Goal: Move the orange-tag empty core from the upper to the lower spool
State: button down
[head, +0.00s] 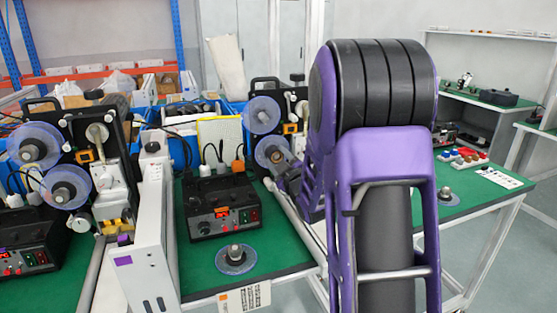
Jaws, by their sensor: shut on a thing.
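The middle machine (283,90) is a black panel with an orange tag (290,128), partly hidden by my arm. Its upper spool (262,114) is a clear bluish disc. Its lower spool (270,152) is a similar disc below it. My gripper (284,163) is small in view, at the front of the lower spool. It is shut on a grey piece at the hub, which looks like the empty core (278,156). Whether the core is seated on the spindle cannot be told.
My purple and black arm blocks the right middle. A left machine (75,130) has two clear discs. A loose disc with a grey hub (235,259) lies on the green table (200,270) before a black control box (222,205). A white upright housing (150,240) stands left of it.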

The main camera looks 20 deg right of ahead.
jog(key=shift+w, duration=0.3)
jog(key=shift+c, duration=1.4)
grip_release()
